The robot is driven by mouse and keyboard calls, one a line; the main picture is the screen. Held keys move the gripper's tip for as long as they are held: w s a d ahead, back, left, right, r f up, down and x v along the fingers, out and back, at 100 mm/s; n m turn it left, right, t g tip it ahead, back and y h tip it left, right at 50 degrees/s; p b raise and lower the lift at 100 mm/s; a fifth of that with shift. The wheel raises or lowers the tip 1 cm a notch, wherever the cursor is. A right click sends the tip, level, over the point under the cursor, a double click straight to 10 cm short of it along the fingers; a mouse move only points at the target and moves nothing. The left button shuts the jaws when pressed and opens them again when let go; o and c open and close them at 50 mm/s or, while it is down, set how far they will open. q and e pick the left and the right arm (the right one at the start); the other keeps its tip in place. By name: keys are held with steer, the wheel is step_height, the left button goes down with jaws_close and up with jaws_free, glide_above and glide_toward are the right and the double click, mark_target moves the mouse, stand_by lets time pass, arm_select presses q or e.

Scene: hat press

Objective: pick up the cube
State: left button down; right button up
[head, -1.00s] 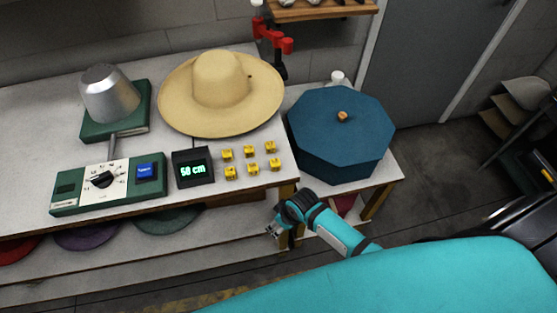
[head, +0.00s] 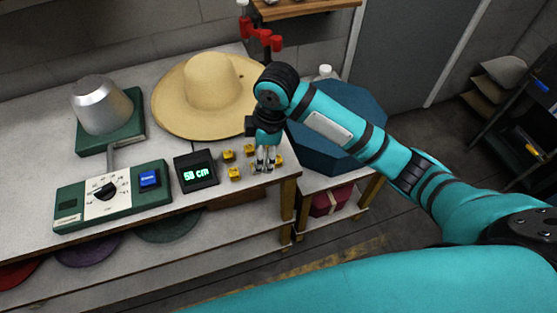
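Several small yellow cubes lie on the near right part of the white table, among them one at the front left (head: 234,174), one at the back left (head: 228,155), one at the back middle (head: 249,150) and one at the right (head: 279,160). My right gripper (head: 265,166) points down among the right-hand cubes, low over the table. Its two fingers look apart, and I see no cube held between them. The gripper partly covers the cubes around it, so contact is unclear. My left gripper is not in view.
A display reading 58 cm (head: 196,171) stands left of the cubes, beside a green control box (head: 68,205) and a metal hat form (head: 102,105). A straw hat (head: 205,95) lies behind. A blue octagonal box (head: 335,100) stands to the right, under my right arm.

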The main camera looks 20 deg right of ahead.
steer(key=w+d+r+n+h, duration=0.2)
steer(key=w+d+r, duration=0.15)
steer(key=r, duration=0.35)
steer(key=p, duration=0.3)
glide_above(276, 161)
steer(key=shift+g, duration=0.3)
step_height(276, 161, down, 12)
steer(key=shift+r, duration=0.25)
steer(key=f, duration=0.1)
steer(key=f+p, duration=0.1)
steer(key=f, duration=0.3)
steer(key=shift+w+p, duration=0.3)
steer(key=shift+f, duration=0.25)
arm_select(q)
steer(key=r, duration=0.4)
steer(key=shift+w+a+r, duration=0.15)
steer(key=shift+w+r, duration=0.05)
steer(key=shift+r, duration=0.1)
arm_select(e)
steer(key=shift+c, duration=0.4)
steer(key=c, duration=0.8)
